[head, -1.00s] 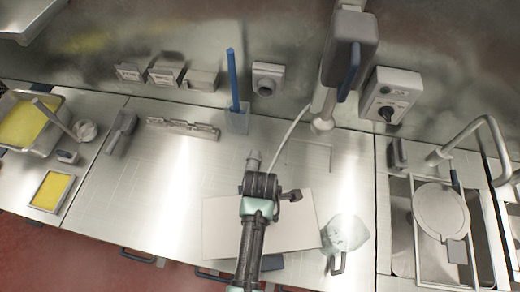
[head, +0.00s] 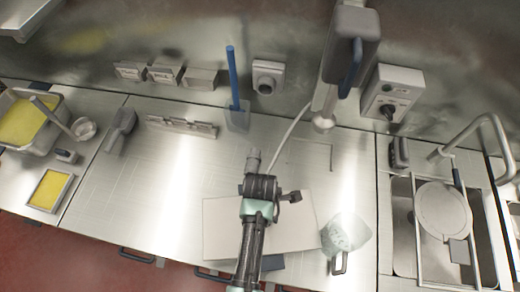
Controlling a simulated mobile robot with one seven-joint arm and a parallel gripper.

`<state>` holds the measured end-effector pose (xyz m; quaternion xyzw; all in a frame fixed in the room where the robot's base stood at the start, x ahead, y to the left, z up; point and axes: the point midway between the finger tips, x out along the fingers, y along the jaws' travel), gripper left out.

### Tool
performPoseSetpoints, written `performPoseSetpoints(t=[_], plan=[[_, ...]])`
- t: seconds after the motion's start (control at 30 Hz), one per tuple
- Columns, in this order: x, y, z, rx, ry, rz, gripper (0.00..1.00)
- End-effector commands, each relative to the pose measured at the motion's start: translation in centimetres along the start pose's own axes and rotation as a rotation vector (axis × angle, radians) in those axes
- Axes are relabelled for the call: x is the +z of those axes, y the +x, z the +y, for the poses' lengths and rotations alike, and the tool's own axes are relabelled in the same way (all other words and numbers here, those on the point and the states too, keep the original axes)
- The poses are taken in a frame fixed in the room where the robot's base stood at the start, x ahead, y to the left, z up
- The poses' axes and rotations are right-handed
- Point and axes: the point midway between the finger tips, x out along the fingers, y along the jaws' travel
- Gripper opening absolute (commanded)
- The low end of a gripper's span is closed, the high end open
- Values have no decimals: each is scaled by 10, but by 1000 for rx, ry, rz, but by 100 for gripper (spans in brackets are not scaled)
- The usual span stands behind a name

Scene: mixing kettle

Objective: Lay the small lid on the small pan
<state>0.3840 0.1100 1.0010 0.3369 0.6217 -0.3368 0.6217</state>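A small rectangular pan with yellow content (head: 48,190) sits at the left end of the steel counter, in front of a larger yellow-filled pan (head: 28,122). It shows no lid on it. I cannot clearly pick out the small lid. A round grey lid-like disc (head: 442,210) lies over the framed basin at the right, but I cannot tell if it is that lid. My gripper (head: 253,158) is over the middle of the counter, far right of the small pan. Its fingers are too small to read and I see nothing clearly held.
A white board (head: 225,228) lies under my arm, with a pale jug (head: 345,232) to its right. A blue-handled tool (head: 234,80) stands behind. A ladle (head: 84,129) leans near the large pan. The counter's left middle (head: 150,190) is clear.

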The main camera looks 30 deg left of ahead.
Motion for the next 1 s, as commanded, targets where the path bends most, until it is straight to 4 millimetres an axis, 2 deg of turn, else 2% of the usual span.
performPoseSetpoints(t=[0.2,0.23,0.4,0.6,0.8,1.0], plan=[[0,0,1,2,0,-1,0],[0,0,1,2,0,-1,21],[0,0,0,1,0,0,50],[0,1,0,0,0,0,50],[0,1,0,-1,0,0,80],[0,1,0,-1,0,0,80]])
